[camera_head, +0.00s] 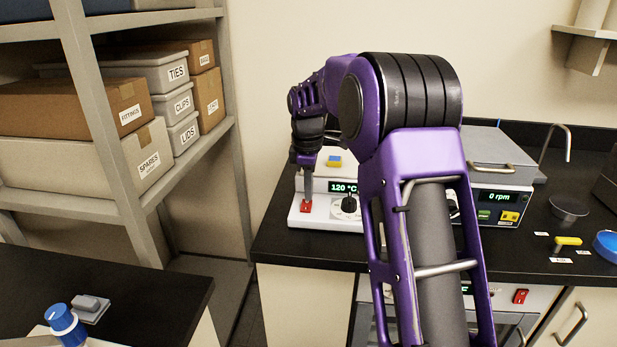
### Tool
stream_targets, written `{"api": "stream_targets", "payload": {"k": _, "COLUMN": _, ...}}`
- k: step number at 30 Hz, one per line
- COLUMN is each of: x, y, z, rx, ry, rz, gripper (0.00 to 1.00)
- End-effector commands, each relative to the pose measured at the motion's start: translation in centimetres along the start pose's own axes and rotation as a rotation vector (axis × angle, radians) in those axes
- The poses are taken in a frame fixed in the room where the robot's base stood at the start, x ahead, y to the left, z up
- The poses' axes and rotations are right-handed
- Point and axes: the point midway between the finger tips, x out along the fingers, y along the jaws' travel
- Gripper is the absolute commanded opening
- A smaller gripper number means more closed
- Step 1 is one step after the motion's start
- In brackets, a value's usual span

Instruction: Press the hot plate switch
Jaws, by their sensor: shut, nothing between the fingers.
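The hot plate (323,223) is a white unit on the black bench in the middle of the view. Its display (344,187) reads 120 °C, and a black knob (348,205) sits below it. The hot plate switch (305,208) is a small red rocker on the front left of the unit. My gripper (307,199) is shut and empty, pointing down at the switch. Its tips are right over the top of the switch; I cannot tell whether they touch it. My arm hides the right part of the hot plate.
A device (497,200) reading 0 rpm, with green and yellow buttons, stands to the right. A lower front panel carries another red switch (520,296). A yellow-handled item (567,241) and blue dish (607,245) lie far right. A shelf (190,150) with boxes stands left.

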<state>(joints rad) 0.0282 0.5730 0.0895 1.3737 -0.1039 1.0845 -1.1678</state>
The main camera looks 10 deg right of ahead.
Motion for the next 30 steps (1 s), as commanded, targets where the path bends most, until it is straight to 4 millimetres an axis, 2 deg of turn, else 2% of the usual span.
{"api": "stream_targets", "payload": {"k": 5, "x": 1.0, "y": 0.0, "z": 0.0, "rx": 0.000, "ry": 0.000, "rz": 0.001, "gripper": 0.00}}
{"api": "stream_targets", "payload": {"k": 30, "x": 1.6, "y": -0.3, "z": 0.1, "rx": 0.000, "ry": -0.002, "rz": -0.005, "gripper": 0.00}}
